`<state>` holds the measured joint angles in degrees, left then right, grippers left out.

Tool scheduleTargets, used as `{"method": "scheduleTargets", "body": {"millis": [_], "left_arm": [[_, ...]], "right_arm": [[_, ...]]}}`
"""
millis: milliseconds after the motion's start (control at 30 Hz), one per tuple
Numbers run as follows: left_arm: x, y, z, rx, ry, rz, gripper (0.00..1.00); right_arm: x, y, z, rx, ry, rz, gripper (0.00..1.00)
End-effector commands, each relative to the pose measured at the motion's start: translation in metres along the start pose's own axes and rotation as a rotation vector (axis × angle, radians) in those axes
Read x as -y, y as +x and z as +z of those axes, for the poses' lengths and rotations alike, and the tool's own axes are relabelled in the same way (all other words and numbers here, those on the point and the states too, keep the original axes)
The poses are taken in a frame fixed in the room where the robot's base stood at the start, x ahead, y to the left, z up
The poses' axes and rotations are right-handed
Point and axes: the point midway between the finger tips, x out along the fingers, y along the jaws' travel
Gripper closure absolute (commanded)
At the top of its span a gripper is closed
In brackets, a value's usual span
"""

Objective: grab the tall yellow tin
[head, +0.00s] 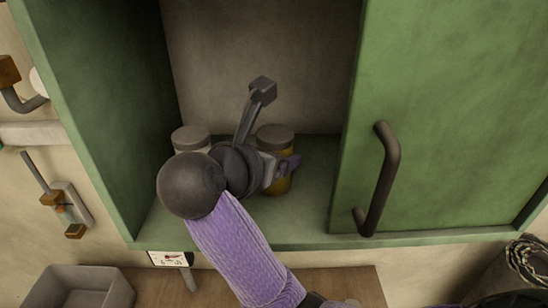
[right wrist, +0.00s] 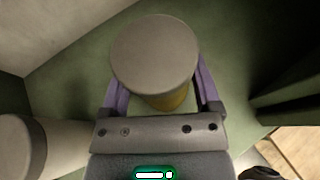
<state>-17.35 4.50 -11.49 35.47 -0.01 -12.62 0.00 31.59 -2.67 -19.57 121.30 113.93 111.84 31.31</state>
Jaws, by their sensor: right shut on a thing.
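The yellow tin (head: 277,183) with a grey lid stands on the floor of the green cabinet, right of my right gripper's wrist. My right gripper (head: 290,164) is around it and shut on it. In the right wrist view the tin (right wrist: 168,102) shows its grey lid between the purple fingers of the gripper (right wrist: 155,98), one on each side. A second, pale tin (head: 189,138) with a grey lid stands to its left, partly hidden behind my arm. It also shows in the right wrist view (right wrist: 20,146). My left gripper is not in view.
The green cabinet (head: 90,110) is open, with a wall on the left. A green door with a dark handle (head: 387,175) is on the right. A grey bin (head: 45,287) sits below left, and a coiled rope (head: 527,262) lies lower right.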

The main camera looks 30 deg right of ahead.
Motion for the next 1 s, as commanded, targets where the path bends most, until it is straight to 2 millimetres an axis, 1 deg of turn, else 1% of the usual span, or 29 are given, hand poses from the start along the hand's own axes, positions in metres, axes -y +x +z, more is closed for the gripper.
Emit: {"method": "scheduleTargets", "body": {"millis": [33, 67, 100, 167, 200, 267, 300, 333, 600, 700, 767, 1000], "left_arm": [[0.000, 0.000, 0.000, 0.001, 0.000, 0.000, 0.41], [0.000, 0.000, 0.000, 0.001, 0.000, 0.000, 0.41], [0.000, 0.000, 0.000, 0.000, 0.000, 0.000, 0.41], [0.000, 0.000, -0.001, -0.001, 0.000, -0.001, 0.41], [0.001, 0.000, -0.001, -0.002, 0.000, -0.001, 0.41], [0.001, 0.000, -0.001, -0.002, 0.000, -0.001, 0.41], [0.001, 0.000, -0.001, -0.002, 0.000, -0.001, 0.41], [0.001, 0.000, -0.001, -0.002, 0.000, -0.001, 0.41], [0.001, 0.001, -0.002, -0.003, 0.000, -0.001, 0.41], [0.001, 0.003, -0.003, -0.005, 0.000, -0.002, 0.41], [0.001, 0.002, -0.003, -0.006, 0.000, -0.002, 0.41], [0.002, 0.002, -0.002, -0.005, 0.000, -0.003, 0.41]], "right_arm": [[0.000, 0.000, 0.000, 0.000, 0.000, -0.001, 0.36], [0.000, 0.000, 0.000, 0.000, 0.000, -0.001, 0.42], [0.000, 0.000, 0.000, -0.001, 0.000, -0.001, 0.51], [0.000, 0.000, 0.000, -0.001, -0.001, -0.001, 0.64], [0.000, 0.000, 0.000, -0.001, -0.001, -0.001, 0.72], [0.000, 0.000, -0.001, -0.002, -0.001, -0.001, 0.85], [0.000, 0.000, -0.001, -0.002, -0.002, -0.001, 0.93], [0.000, 0.000, -0.001, -0.002, -0.002, -0.001, 1.00], [-0.001, 0.000, 0.000, -0.003, -0.001, -0.002, 1.00], [-0.003, -0.003, 0.005, -0.005, 0.003, -0.002, 1.00], [-0.004, -0.007, 0.015, -0.001, 0.006, -0.004, 1.00], [-0.008, -0.025, 0.060, 0.000, 0.007, -0.006, 1.00]]}}
